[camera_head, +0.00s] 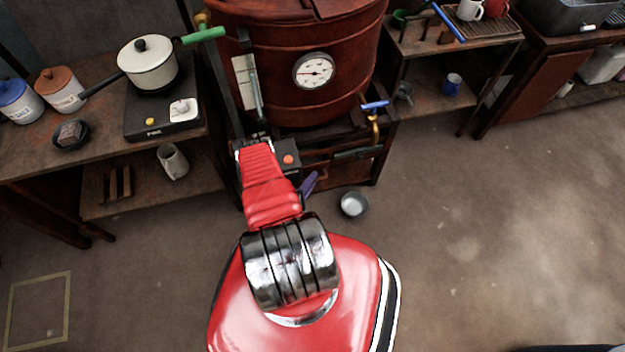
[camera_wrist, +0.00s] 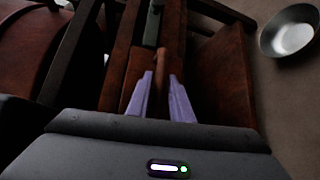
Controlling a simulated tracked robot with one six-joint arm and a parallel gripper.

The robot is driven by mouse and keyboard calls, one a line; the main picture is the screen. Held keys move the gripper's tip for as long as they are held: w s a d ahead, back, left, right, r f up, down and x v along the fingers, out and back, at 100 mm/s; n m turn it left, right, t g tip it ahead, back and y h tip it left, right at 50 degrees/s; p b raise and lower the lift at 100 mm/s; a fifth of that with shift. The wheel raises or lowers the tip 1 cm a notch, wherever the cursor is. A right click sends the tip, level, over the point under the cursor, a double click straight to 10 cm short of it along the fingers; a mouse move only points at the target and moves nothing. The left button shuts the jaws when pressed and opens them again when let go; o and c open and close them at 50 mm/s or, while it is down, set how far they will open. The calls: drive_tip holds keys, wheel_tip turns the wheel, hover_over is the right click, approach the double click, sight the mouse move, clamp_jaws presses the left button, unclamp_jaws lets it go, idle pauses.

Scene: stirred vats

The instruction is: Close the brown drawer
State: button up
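The brown drawer (camera_head: 318,160) is in the wooden stand under the rust-red vat. A dark green bar handle (camera_head: 357,153) is on its front, and this handle also shows at the top of the wrist view (camera_wrist: 152,26). How far the drawer stands out is hard to tell. My gripper (camera_head: 311,182) is low at the front of the stand, left of the handle, partly hidden by my red arm. In the wrist view, its two purple fingers (camera_wrist: 163,80) are apart, with brown wood showing between and beyond them. Contact with the drawer cannot be told.
The vat (camera_head: 285,75) with a round gauge (camera_head: 314,71) stands above. A metal bowl (camera_head: 353,204) lies on the floor close to the gripper, also in the wrist view (camera_wrist: 290,35). A bench with a pot (camera_head: 148,65) is left. Floor to the right is clear.

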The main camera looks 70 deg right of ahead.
sight(309, 172)
drive_tip(key=shift+c, duration=0.4)
clamp_jaws()
drive_tip(key=shift+w+d+f, duration=0.1)
drive_tip(key=shift+w+d, duration=0.4)
drive_tip(key=shift+d, duration=0.25)
drive_tip(key=shift+w+d, duration=0.45)
drive_tip(key=shift+d, duration=0.3)
drive_tip(key=shift+o, duration=0.2)
unclamp_jaws()
drive_tip(key=shift+o, duration=0.2)
drive_tip(key=shift+d, duration=0.1)
drive_tip(key=shift+w+r, duration=0.1)
drive_tip(key=shift+r, duration=0.1)
